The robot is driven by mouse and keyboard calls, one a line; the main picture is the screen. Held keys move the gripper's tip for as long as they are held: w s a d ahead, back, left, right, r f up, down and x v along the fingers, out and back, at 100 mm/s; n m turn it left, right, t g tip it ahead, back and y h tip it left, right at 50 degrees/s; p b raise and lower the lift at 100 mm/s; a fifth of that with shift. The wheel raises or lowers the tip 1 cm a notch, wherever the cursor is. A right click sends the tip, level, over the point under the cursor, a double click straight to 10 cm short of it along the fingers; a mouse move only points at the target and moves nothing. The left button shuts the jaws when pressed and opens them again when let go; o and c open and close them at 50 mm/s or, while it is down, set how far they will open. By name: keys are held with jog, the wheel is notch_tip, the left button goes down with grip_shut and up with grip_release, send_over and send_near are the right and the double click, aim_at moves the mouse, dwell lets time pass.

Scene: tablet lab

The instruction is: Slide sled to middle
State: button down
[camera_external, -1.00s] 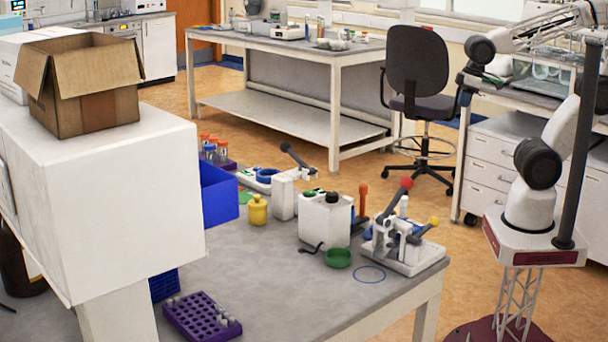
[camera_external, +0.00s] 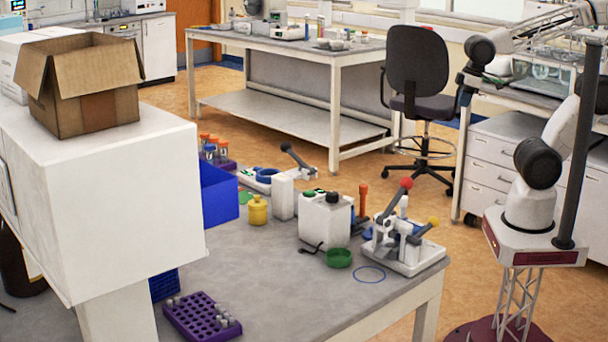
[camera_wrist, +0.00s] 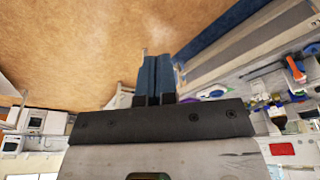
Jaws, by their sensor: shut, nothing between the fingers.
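The tablet press (camera_external: 405,250) stands on a white base at the right front of the grey table (camera_external: 290,300). It has one lever with a red knob (camera_external: 407,184) and one with a yellow knob (camera_external: 433,221). I cannot make out the sled separately at this size. A second device (camera_external: 265,180) with a blue ring and a dark lever stands farther back. In the wrist view my gripper (camera_wrist: 160,58) has its blue fingers together, empty, with tan floor behind them. It is away from the press and touches nothing I can see.
A green dish (camera_external: 338,258), a white canister (camera_external: 325,220) and a blue ring mark (camera_external: 370,274) are close to the press. A yellow jar (camera_external: 257,210), blue bin (camera_external: 218,195) and purple rack (camera_external: 200,318) are farther left. The table's front middle is clear.

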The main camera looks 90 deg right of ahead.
jog(key=c, duration=1.5)
grip_release()
jog(key=o, duration=0.5)
jog(key=shift+w+a, duration=0.3)
jog(key=shift+w, duration=0.1)
jog(key=shift+o, duration=0.3)
jog(key=w+a+m+g+y, duration=0.2)
jog(key=w+a+m+y, duration=0.1)
jog(key=w+a, duration=0.5)
jog(key=shift+w+m+y, duration=0.4)
jog(key=shift+w, duration=0.1)
jog(key=m+g+y, duration=0.3)
jog(key=m+y, duration=0.7)
jog(key=m, duration=0.1)
send_near(363, 185)
jog(key=a, duration=0.1)
jog(key=shift+s+a+f+m, duration=0.15)
jog(key=shift+a+f+m, duration=0.25)
jog(key=shift+a+f, duration=0.15)
jog(key=shift+x, duration=3.85)
